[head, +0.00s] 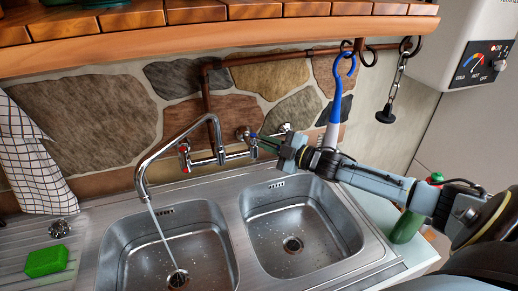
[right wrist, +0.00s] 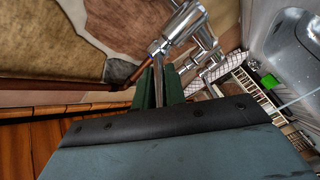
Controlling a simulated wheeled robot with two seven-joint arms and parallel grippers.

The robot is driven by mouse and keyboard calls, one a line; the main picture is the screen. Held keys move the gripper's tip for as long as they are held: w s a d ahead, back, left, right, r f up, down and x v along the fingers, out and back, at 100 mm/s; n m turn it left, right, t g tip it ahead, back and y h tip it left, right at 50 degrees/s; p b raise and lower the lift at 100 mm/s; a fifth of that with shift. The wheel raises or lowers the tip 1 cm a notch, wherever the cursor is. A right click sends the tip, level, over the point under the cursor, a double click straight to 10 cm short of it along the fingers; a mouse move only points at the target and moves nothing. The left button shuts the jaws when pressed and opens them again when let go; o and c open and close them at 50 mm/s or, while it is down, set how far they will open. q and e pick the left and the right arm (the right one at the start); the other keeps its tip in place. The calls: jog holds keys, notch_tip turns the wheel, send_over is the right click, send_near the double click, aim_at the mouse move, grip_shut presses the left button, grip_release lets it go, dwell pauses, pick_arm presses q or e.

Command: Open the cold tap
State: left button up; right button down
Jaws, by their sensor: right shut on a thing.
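The chrome mixer tap (head: 213,135) stands at the wall behind the two sinks. Its red-marked handle (head: 184,150) is on the left and its blue-marked cold tap (head: 253,148) is on the right. A stream of water (head: 158,235) runs from the spout into the left basin. My right gripper (head: 264,140) reaches in from the right at the cold tap. In the right wrist view its green fingers (right wrist: 159,84) are shut on a thin metal lever (right wrist: 158,70) of the tap. The fingers partly hide the lever. My left gripper is not in view.
The left basin (head: 120,235) and right basin (head: 320,215) lie below. A blue hook tool (head: 337,95) and a chain with a black plug (head: 387,113) hang from the rail. A green sponge (head: 46,261) lies at left. A wooden shelf (head: 230,28) overhangs the tap.

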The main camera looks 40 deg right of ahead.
jog(key=shift+d+n+g+y+b, duration=0.3)
jog(key=shift+n+y+b, duration=0.2)
jog(key=shift+y+b, duration=0.15)
jog(key=c, duration=1.5)
grip_release()
jog(key=shift+o, duration=0.2)
jog(key=shift+s+d+f, duration=0.1)
jog(key=shift+s+d, duration=0.1)
jog(key=shift+s, duration=0.25)
jog(key=p+v, duration=0.1)
jog(key=v, duration=1.1)
jog(key=shift+d, duration=0.2)
